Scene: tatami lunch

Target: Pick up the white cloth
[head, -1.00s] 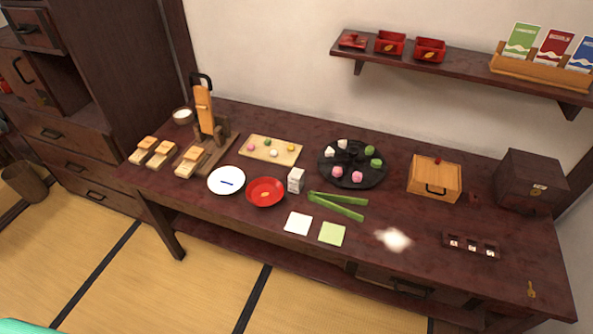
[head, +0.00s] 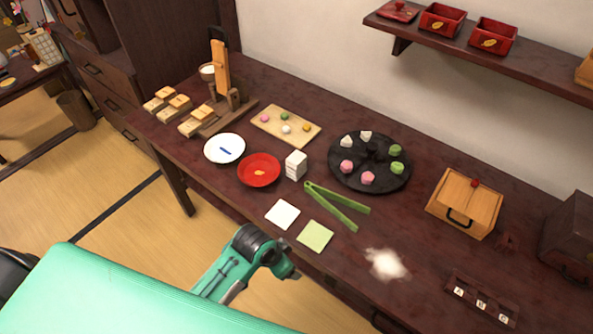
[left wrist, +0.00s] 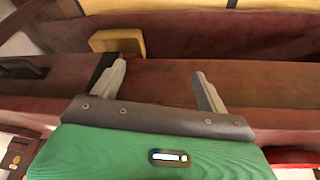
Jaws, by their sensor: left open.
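The white cloth (head: 282,214) is a small flat white square on the dark table near its front edge, left of a pale green square (head: 315,236). The two lie apart. My left arm reaches in from the lower left in the head view, with my left gripper (head: 284,268) below the squares, off the table's front edge. In the left wrist view its two fingers (left wrist: 158,72) are spread with nothing between them. I cannot make out the white cloth there. My right gripper is in neither view.
Green tongs (head: 340,208) lie just right of the white cloth. A red plate (head: 259,178) and a white carton (head: 296,165) stand behind it. A white powdery patch (head: 386,264) lies to the right. A black round tray (head: 395,180) is further back.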

